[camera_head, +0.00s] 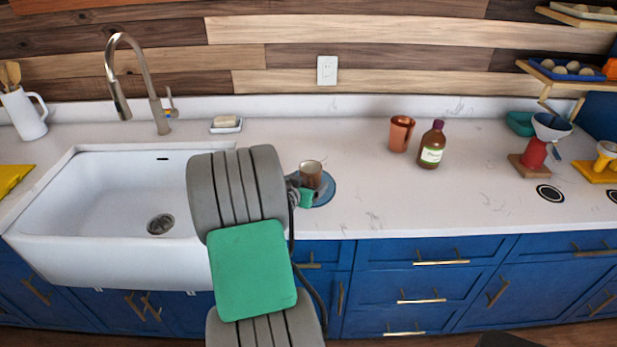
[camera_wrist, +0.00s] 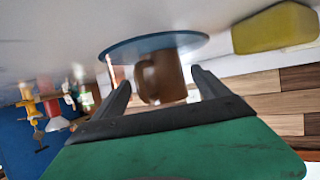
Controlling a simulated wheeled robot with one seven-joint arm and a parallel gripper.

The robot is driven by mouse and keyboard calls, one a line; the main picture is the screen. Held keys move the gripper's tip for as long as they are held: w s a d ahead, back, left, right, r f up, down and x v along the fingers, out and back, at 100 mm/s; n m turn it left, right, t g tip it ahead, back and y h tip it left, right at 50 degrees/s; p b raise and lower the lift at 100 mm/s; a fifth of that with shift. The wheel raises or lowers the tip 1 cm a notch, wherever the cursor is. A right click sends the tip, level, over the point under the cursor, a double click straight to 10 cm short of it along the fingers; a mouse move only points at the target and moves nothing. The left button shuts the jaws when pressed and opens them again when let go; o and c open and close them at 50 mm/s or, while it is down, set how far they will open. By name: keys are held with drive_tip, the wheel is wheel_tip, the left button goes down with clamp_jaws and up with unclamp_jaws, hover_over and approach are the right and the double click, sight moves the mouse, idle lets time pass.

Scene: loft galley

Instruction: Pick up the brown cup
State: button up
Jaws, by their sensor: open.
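The brown cup (camera_head: 310,174) stands on a round blue plate (camera_head: 326,194) on the counter, right of the sink. In the wrist view, which looks upside down, the brown cup (camera_wrist: 168,78) sits against the blue plate (camera_wrist: 150,44), its handle toward the left. My gripper (camera_wrist: 160,80) is open, with one finger on each side of the cup. I see gaps beside the cup, and cannot tell how deep it is between the fingers. In the head view my arm hides most of the gripper (camera_head: 300,193).
A copper tumbler (camera_head: 401,134) and a brown bottle (camera_head: 432,146) stand to the right on the counter. A soap dish (camera_head: 226,126) is behind the arm, near the faucet (camera_head: 150,85). The white sink (camera_head: 110,195) lies left. Counter between plate and tumbler is clear.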

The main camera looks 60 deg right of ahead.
sight(306, 181)
drive_tip(key=p+x, duration=0.1)
drive_tip(key=x, duration=0.3)
drive_tip(key=shift+w+d+f, duration=0.1)
drive_tip(key=shift+w, duration=0.1)
drive_tip(key=c, duration=1.7)
